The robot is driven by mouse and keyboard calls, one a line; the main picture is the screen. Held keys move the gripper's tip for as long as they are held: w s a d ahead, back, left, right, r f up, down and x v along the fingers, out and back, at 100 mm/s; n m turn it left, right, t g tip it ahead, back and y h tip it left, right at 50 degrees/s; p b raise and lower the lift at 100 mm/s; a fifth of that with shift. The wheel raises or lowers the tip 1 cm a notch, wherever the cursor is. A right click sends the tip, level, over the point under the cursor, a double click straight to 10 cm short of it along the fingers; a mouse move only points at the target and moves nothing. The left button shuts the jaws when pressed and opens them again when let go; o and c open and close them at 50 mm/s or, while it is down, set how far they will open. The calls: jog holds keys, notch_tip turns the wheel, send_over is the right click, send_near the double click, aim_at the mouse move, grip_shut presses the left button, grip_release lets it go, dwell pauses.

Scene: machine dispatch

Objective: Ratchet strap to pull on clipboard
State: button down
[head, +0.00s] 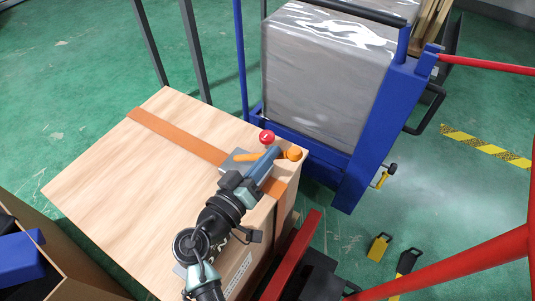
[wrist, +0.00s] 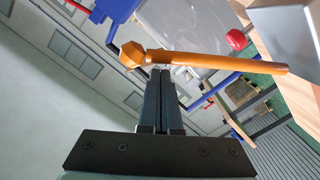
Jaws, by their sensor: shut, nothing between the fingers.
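An orange strap (head: 175,133) runs over the top of a wooden box (head: 110,185) and down its near side. A grey ratchet body (head: 238,163) sits on the strap near the box's right edge. Its orange handle (head: 294,154) ends in a faceted knob; the handle (wrist: 220,60) crosses the wrist view just beyond my fingertips. My gripper (head: 274,153) is over the ratchet, and its fingers (wrist: 161,72) are shut and empty, close to the handle near its knob. I cannot tell whether they touch. My arm hides part of the ratchet. I make out no clipboard.
A red ball-shaped knob (head: 266,137) stands beside the ratchet. A blue-framed cart (head: 375,135) with a grey wrapped load (head: 322,80) stands behind the box. Red bars (head: 455,262) cross the right side. Green floor is open at the upper left.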

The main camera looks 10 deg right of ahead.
notch_tip(320, 180, down, 5)
jog(key=s+d+m+b, duration=0.2)
jog(key=m+b, duration=0.2)
jog(key=b, duration=0.5)
jog(key=shift+s+d, duration=0.35)
jog(key=shift+s, duration=0.05)
jog(key=shift+f, duration=0.1)
